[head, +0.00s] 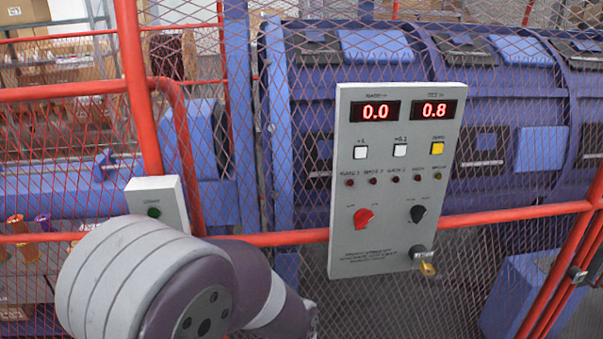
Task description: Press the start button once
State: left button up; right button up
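A small pale grey box (172,191) is fixed by the red fence post at the left, with a dark green round button (154,212) on its front. The label above the button is too small to read surely. My own arm stands in front of the box's lower part, and the button shows just above it. Neither gripper is in view, so I cannot tell where they are relative to the button.
A grey control panel (392,235) with red displays, buttons and knobs hangs on the fence; a key (427,269) sits at its lower right. Red rails (490,217) and wire mesh separate me from the blue machine (470,130).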

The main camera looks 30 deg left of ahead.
aim_at(155, 213)
jog(key=u, duration=1.85)
